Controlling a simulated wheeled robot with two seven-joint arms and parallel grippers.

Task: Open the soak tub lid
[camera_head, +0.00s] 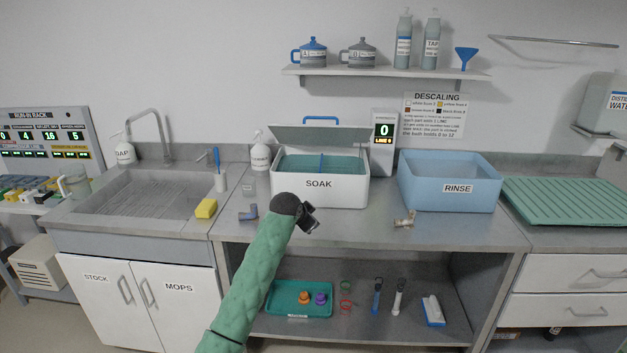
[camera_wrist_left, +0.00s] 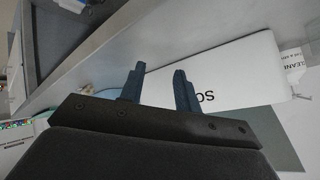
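The white soak tub (camera_head: 345,192), labelled SOAK, stands on the counter in the middle of the head view. Its grey lid (camera_head: 300,134) is raised along the back edge, with a blue handle (camera_head: 321,118) at the top. Teal contents and a blue divider (camera_head: 321,162) show inside the tub. My left gripper (camera_head: 312,218) is in front of the tub's lower front wall, apart from the lid. In the left wrist view its two fingers (camera_wrist_left: 160,85) are spread with nothing between them, and the tub's white front (camera_wrist_left: 235,75) lies beyond. My right gripper is not in view.
A blue rinse tub (camera_head: 430,190) stands to the right, and a display unit (camera_head: 384,140) stands behind, between the tubs. A grey elbow piece (camera_head: 248,214) and a pale fitting (camera_head: 404,220) lie near the front edge. A shelf (camera_head: 385,73) hangs above.

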